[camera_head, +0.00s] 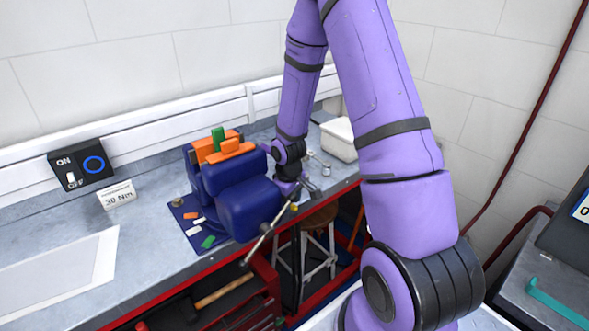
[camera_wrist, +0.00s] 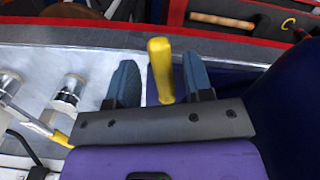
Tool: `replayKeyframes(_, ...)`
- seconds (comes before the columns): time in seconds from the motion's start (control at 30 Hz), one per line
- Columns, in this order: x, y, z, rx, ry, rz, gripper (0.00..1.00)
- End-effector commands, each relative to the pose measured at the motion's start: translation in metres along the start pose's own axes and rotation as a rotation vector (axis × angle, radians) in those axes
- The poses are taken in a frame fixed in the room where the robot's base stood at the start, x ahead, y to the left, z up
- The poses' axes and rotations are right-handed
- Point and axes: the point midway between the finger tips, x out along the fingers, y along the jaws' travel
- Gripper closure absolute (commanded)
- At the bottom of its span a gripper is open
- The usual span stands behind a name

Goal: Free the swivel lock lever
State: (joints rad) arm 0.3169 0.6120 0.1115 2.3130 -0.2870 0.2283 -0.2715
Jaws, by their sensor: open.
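The blue vise (camera_head: 248,207) stands on the bench near its front edge, with orange jaw pieces (camera_head: 222,150) and a green piece (camera_head: 218,138) on top. A yellow lever handle (camera_wrist: 161,70), which looks like the swivel lock lever, shows in the wrist view; a small yellow tip (camera_head: 294,207) shows beside the vise in the head view. My gripper (camera_wrist: 158,84) is open, with one blue-grey finger on each side of the yellow handle. A gap shows at the left finger; contact at the right finger cannot be told. The lever's base is hidden.
The vise's metal handle bar (camera_head: 256,245) sticks out over the bench edge. Metal cylinders (camera_wrist: 70,90) stand left of my fingers in the wrist view. A white bin (camera_head: 340,138) is behind, a stool (camera_head: 318,222) below. The bench left of the vise has free room.

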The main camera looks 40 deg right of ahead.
Motion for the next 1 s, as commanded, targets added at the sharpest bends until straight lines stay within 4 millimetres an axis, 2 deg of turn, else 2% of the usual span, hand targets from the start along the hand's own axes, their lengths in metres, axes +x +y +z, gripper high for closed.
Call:
replayKeyframes(0.17, 0.000, 0.010, -0.001, -0.175, 0.002, -0.001, 0.53)
replayKeyframes(0.37, 0.000, 0.021, -0.004, -0.483, 0.001, -0.001, 0.53)
replayKeyframes(0.8, 0.000, 0.040, -0.025, -1.099, 0.003, 0.000, 0.53)
replayKeyframes(0.97, 0.000, 0.043, -0.034, -1.287, 0.003, 0.000, 0.53)
replayKeyframes(1.0, -0.008, 0.044, -0.034, -1.286, 0.002, 0.005, 0.53)
